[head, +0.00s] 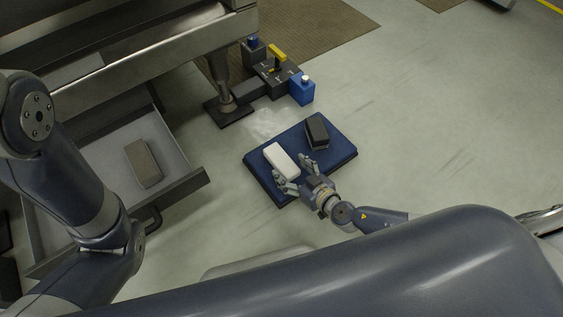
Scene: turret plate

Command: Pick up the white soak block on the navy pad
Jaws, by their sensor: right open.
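The white soak block (281,159) lies on the left part of the navy pad (334,165), which rests on the floor. My right gripper (291,172) is open at the near right end of the white block, its fingers spread and pointing towards it. One finger overlaps the block's near end in the view; I cannot tell whether it touches. My left arm comes in from the left, but its gripper is not in view.
A dark block (316,130) lies on the pad's far right part. An open drawer (188,188) with a grey-brown block (143,163) is at the left. A pedestal foot (229,110) and a dark fixture with blue parts (302,90) stand behind the pad. Floor at right is clear.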

